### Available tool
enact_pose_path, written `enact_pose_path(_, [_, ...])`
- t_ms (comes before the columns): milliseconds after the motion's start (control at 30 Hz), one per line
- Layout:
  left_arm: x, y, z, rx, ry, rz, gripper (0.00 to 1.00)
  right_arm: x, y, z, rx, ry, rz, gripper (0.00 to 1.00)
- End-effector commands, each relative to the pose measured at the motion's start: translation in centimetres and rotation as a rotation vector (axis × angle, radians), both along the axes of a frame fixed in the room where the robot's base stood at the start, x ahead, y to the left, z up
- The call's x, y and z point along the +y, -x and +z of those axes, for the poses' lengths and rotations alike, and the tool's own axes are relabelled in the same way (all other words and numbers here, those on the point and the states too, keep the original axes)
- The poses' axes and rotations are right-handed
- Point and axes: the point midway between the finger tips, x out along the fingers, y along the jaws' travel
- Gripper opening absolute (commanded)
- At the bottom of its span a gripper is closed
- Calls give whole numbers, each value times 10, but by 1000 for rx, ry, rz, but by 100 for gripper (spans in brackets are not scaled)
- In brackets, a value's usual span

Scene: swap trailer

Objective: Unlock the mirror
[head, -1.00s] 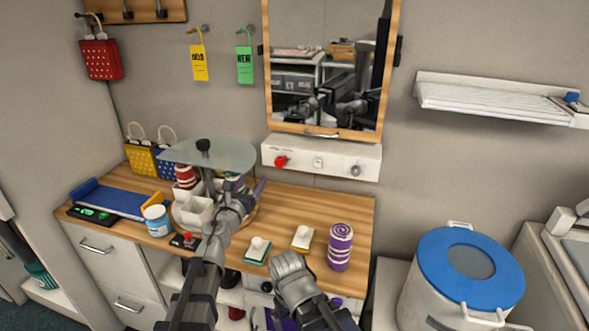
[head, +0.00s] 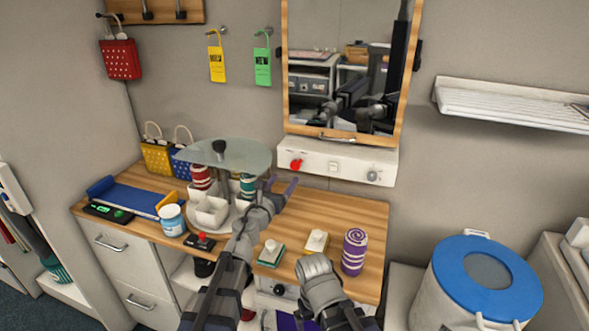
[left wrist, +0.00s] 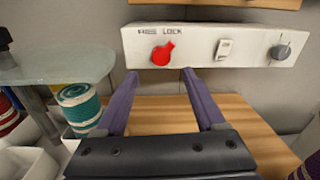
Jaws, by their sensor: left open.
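The mirror (head: 341,71) hangs on the wall in a wooden frame. Below it is a white panel (head: 352,161) with a red knob (head: 296,164), a white switch (head: 333,166) and a grey knob (head: 372,174). In the left wrist view the red knob (left wrist: 163,54) sits under a label reading LOCK. My left gripper (head: 281,184) is open and empty, just below and in front of the red knob, with its purple fingers (left wrist: 160,73) pointing at the panel. No contact with the knob is visible. My right arm shows low in the head view, but its gripper cannot be made out.
A purple striped cylinder (head: 354,251) and two small blocks stand on the wooden counter (head: 345,215).

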Motion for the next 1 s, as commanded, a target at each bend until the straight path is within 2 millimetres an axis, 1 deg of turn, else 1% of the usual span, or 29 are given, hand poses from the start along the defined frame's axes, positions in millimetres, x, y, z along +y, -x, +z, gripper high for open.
enact_pose_path(167, [-1,-4,0,0,0,0,72,0,0,0,0,0,0,100])
enact_pose_path(267, [-4,-12,0,0,0,0,72,0,0,0,0,0,0,100])
enact_pose_path(367, [-8,-24,0,0,0,-1,72,0,0,0,0,0,0,100])
enact_pose_path(600, [-22,-59,0,0,0,-1,72,0,0,0,0,0,0,100])
enact_pose_path(700, [-26,-70,0,0,0,0,72,0,0,0,0,0,0,100])
enact_pose_path(800, [-28,-74,0,0,0,0,72,0,0,0,0,0,0,100])
enact_pose_path(1000, [-28,-73,0,0,0,0,72,0,0,0,0,0,0,100])
